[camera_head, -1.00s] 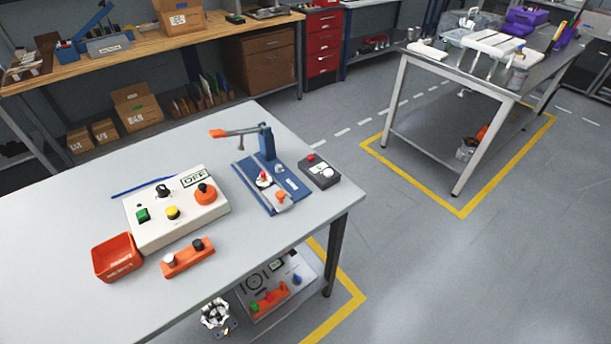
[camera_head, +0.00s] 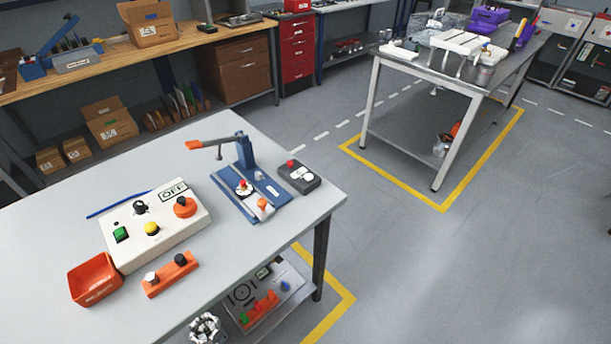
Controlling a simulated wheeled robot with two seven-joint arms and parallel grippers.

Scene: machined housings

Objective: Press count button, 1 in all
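A small dark box (camera_head: 313,183) with a red button (camera_head: 291,164) and a pale round button (camera_head: 308,176) sits near the right edge of the white table; I cannot read any count label on it. A white control box (camera_head: 160,240) on the same table carries a green button (camera_head: 120,234), a yellow button (camera_head: 152,229), a black knob (camera_head: 140,208), an orange knob (camera_head: 185,207) and a sign reading OFF (camera_head: 174,189). Neither of my grippers shows in the head view.
A blue lever press (camera_head: 246,150) stands beside the dark box. An orange bin (camera_head: 95,279) and an orange block with two knobs (camera_head: 170,274) lie at the table's front left. A metal table (camera_head: 375,100) stands at the back right. The floor to the right is open.

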